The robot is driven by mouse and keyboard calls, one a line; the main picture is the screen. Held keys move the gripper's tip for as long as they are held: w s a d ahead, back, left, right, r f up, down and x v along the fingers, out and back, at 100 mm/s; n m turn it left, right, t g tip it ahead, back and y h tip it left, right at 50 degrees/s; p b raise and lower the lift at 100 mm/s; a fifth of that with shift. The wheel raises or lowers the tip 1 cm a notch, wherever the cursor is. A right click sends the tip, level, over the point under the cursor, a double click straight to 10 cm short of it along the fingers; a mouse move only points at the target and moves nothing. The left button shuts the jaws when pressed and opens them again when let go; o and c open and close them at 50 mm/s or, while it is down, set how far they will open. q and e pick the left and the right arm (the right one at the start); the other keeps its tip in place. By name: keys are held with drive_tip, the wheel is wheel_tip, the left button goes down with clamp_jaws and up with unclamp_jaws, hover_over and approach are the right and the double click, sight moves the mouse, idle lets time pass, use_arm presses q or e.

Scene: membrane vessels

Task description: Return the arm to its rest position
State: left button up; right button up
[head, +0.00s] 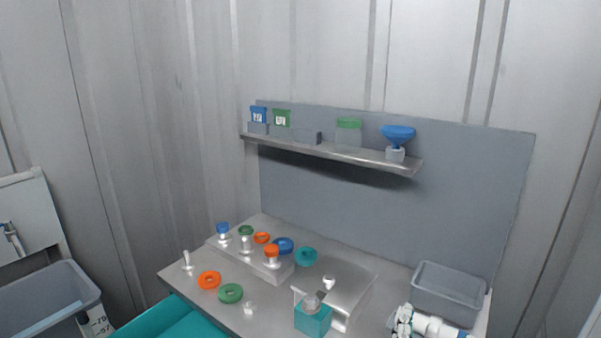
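Part of my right arm, white with dark parts, shows at the bottom right edge, in front of the grey bin. Its gripper end (402,321) is small and partly cut off by the frame, and I cannot tell whether its fingers are open or shut. I see nothing clearly held in it. My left gripper is not in view.
A metal table (230,313) bears a stepped stand (272,271) with coloured caps and rings, a teal block (313,318), a curved metal stand (351,289) and a grey bin (449,292). A shelf (350,151) with containers and a blue funnel (398,132) hangs above.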

drive_tip(key=s+a+r+n+t+y, duration=0.1)
drive_tip(key=a+r+n+t+y, duration=0.3)
drive_tip(key=r+t, duration=0.25)
drive_tip(key=s+a+f+n+y, duration=0.1)
drive_tip(key=a+n+y, duration=0.7)
drive_tip(key=y, duration=0.4)
drive_tip(key=s+a+f+n+g+y, duration=0.1)
drive_tip(key=a+f+n+g, duration=0.1)
drive_tip(key=f+g, duration=0.45)
drive_tip(key=s+a+f+n+g+y, duration=0.2)
drive_tip(key=f+n+g, duration=0.15)
drive_tip(key=f, duration=0.55)
drive_tip(key=s+d+f+m+g+h, duration=0.4)
drive_tip(key=s+d+f+g+h, duration=0.15)
drive_tip(key=d+f, duration=0.3)
drive_tip(key=s+d+f+m+g+h, duration=0.4)
drive_tip(key=s+d+f, duration=0.25)
drive_tip(key=f, duration=0.25)
wheel_tip(320, 180, down, 27)
drive_tip(key=s+g, duration=0.1)
drive_tip(key=g, duration=0.1)
drive_tip(key=s+d+f, duration=0.3)
drive_tip(key=s+f, duration=1.2)
drive_tip(key=s, duration=0.1)
drive_tip(key=shift+s+d+f+n+g, duration=0.15)
drive_tip(key=shift+s+f+n+g, duration=0.15)
drive_tip(key=shift+n+g, duration=0.1)
